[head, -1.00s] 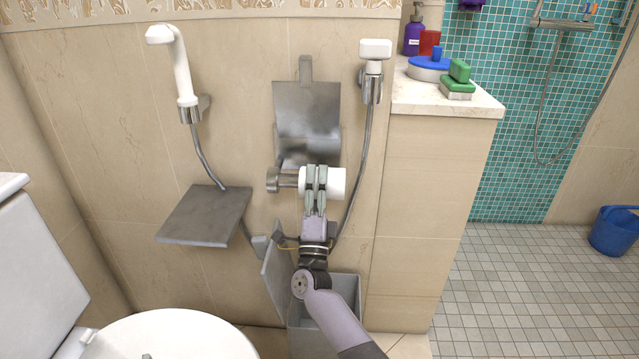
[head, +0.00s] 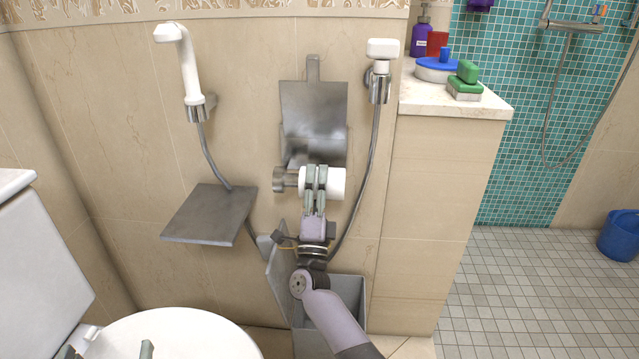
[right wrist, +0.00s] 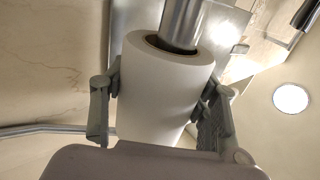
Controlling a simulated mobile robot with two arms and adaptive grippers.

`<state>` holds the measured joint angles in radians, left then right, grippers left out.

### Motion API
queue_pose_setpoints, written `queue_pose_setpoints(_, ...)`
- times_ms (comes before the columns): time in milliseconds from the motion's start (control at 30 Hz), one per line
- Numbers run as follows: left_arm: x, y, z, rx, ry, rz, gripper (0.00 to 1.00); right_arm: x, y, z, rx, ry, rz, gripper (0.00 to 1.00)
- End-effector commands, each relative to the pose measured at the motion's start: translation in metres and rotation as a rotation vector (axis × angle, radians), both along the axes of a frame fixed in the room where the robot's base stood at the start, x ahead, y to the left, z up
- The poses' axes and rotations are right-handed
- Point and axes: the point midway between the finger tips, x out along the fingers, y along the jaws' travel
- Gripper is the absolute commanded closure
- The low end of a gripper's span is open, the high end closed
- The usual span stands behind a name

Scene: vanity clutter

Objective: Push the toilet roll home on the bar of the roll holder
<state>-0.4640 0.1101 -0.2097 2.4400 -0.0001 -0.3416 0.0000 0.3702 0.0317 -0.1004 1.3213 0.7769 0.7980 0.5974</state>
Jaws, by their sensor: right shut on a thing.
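The white toilet roll (head: 337,184) is on the metal bar (head: 291,180) of the roll holder (head: 314,112), with a short bare stretch of bar left of it. My right gripper (head: 316,174) is shut around the roll, its fingers across the roll's side. In the right wrist view the bar (right wrist: 183,22) enters the core of the roll (right wrist: 165,88), and the fingers (right wrist: 160,100) lie on either side. The fingers hide part of the roll in the head view. My left gripper (head: 110,352) shows only as two separated fingertips at the bottom edge, over the toilet.
A metal shelf (head: 209,213) and a hand shower (head: 189,75) are to the left. A second sprayer (head: 382,55) and its hose (head: 374,150) are close on the right. An open bin (head: 350,292) stands below. A ledge (head: 455,103) holds toiletries.

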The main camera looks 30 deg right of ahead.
Motion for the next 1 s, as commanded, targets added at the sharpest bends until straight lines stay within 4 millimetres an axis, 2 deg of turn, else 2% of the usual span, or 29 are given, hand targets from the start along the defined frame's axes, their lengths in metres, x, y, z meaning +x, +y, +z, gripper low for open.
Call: queue_pose_setpoints(1000,-0.002,-0.003,0.024,-0.035,-0.131,-0.008,0.21,0.007,0.012,0.0,0.0,0.0,0.0,0.72)
